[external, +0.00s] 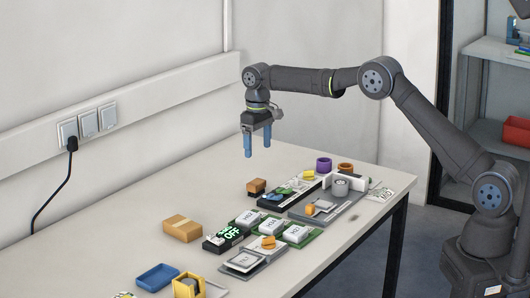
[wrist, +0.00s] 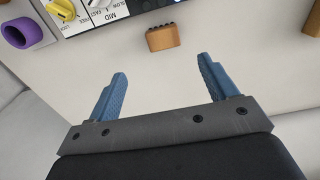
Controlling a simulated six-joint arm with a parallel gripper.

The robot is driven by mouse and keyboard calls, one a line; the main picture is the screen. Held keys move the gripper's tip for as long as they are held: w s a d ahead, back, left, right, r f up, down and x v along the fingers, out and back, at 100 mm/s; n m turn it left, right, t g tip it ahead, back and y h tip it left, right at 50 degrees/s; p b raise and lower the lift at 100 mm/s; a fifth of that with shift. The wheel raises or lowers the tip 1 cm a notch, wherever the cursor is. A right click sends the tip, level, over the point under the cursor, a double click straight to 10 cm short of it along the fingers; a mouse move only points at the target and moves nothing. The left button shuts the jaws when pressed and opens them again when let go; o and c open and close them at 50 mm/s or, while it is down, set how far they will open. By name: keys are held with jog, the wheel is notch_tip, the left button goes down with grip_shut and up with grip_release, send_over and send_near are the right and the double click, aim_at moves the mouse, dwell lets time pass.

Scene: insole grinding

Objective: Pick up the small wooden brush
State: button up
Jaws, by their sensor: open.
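The small wooden brush (external: 257,186) sits on the table beside the black control panel. It is a small brown block with a darker underside. In the wrist view the brush (wrist: 162,38) lies beyond the fingertips, roughly centred between them and apart from both. My gripper (external: 257,155) has blue fingers pointing down above the table, higher than the brush. In the wrist view my gripper (wrist: 162,72) is open with nothing between its fingers.
The control panel (wrist: 100,14) with a yellow knob (wrist: 62,8) lies close to the brush. A purple ring (wrist: 22,33) stands past it. A cardboard-coloured box (external: 182,228), a blue tray (external: 158,276) and several button modules stand nearer the camera. The table left of the brush is clear.

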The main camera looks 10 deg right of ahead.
aim_at(256, 182)
notch_tip(256, 182, down, 8)
jog(key=shift+r, duration=0.1)
jog(key=f, duration=0.5)
jog(key=shift+s+a+f, duration=0.1)
jog(key=shift+s+a, duration=0.05)
jog(key=shift+a, duration=0.1)
jog(key=c, duration=1.1)
